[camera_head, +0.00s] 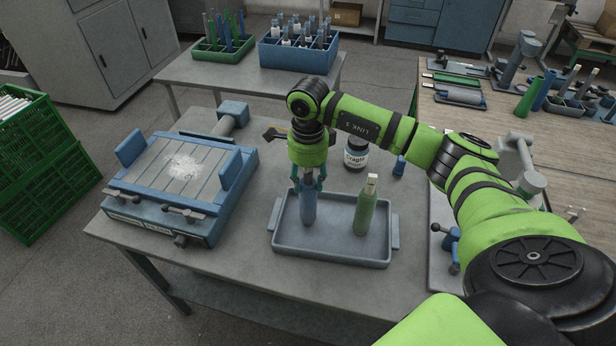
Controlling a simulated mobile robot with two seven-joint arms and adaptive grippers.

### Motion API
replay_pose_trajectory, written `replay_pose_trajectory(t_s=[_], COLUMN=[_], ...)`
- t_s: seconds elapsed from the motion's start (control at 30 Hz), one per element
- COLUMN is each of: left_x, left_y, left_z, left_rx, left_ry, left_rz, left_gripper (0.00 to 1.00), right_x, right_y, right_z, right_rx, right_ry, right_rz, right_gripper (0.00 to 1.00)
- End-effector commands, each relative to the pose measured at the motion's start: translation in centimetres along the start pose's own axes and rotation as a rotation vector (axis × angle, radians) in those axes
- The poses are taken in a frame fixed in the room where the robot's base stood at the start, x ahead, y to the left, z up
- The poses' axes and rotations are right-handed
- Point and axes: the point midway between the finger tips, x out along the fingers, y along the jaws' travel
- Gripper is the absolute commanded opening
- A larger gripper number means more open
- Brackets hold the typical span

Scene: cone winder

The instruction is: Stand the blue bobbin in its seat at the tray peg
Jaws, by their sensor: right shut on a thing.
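My right gripper (308,183) points straight down over the left part of the grey-blue tray (328,256). It is shut on the upper end of the blue bobbin (308,210). The bobbin is upright, with its lower end inside the tray outline. I cannot tell whether it touches the tray floor or sits on a peg; the peg under it is hidden. A green bobbin (366,212) with a pale top stands upright in the right part of the tray. My left gripper is out of view.
A blue vise-like fixture (180,180) stands left of the tray. A dark jar (356,156) with a label stands behind the tray. Crates of bobbins, one green (222,50) and one blue (298,54), sit on the back table. Bare table lies in front of the tray.

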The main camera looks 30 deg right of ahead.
Motion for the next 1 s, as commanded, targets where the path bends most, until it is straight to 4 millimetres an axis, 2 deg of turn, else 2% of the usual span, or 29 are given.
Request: replay_pose_trajectory(t_s=[0.33,0.67,0.7,0.73,0.77,1.0], left_x=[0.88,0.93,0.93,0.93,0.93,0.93], left_y=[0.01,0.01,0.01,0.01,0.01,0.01], left_z=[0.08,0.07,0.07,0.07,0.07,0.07], left_rx=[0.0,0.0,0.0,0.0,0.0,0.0], left_ry=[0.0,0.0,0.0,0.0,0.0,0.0], left_rz=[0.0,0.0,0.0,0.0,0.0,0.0], left_gripper=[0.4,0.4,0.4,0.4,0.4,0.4], right_x=[0.94,1.01,1.01,1.0,1.01,1.03], right_y=[-0.04,-0.04,-0.04,-0.04,-0.04,-0.02], right_z=[-0.01,-0.01,-0.01,-0.01,-0.01,-0.01], right_rx=[0.001,0.001,0.001,0.001,0.001,0.0], right_ry=[-0.001,-0.001,-0.001,-0.001,-0.001,0.0], right_rz=[-0.001,-0.001,-0.001,-0.001,-0.001,-0.001], right_gripper=[0.18,0.18,0.52,0.64,0.72,0.72])
